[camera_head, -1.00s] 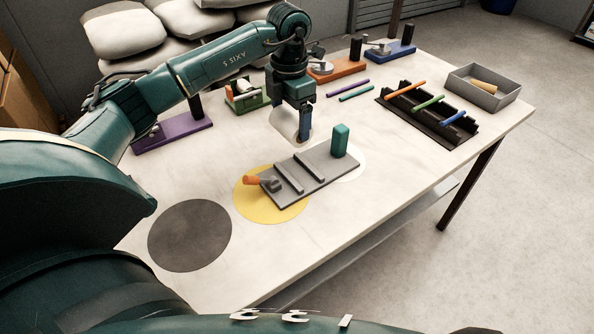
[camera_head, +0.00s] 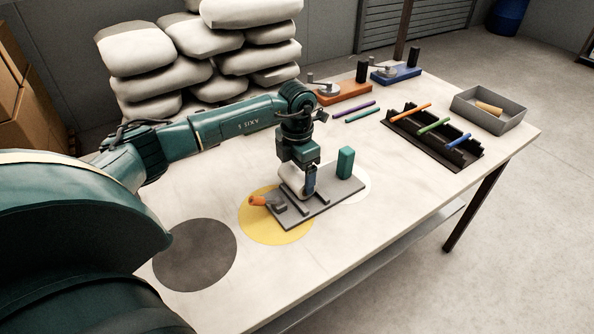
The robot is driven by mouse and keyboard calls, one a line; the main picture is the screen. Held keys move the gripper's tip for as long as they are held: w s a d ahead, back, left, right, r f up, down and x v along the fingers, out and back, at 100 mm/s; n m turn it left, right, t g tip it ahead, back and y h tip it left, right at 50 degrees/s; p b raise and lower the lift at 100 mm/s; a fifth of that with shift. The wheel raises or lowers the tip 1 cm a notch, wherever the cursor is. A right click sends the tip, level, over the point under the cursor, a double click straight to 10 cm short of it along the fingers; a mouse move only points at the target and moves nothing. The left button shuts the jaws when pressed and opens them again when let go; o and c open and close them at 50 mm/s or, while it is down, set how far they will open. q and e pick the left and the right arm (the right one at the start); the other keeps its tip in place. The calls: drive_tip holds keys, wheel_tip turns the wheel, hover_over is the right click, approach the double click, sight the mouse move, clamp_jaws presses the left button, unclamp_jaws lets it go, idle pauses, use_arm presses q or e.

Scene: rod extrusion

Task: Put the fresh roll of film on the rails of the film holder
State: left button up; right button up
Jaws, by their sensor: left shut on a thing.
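The film holder (camera_head: 338,192) is a grey plate with raised cross rails, lying partly on the yellow disc. It has an orange-tipped grey piece (camera_head: 264,202) at its left end and an upright teal block (camera_head: 346,162) at its right end. My left gripper (camera_head: 309,187) points down over the plate, shut on a white roll of film (camera_head: 291,181). The roll is low over the rails; I cannot tell whether it touches them. The gripper and roll hide part of the rails. My right gripper is not in view.
A yellow disc (camera_head: 262,233) and a dark grey disc (camera_head: 195,256) lie on the table. A black rack (camera_head: 412,133) with coloured rods and a grey tray (camera_head: 497,115) stand at the right. Orange (camera_head: 343,93) and blue (camera_head: 396,76) stations stand behind. The table's front is clear.

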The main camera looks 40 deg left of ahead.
sight(297, 171)
use_arm(q)
drive_tip(key=o, duration=0.9)
drive_tip(key=shift+o, duration=0.2)
drive_tip(key=shift+r, duration=0.1)
wheel_tip(297, 171, up, 12)
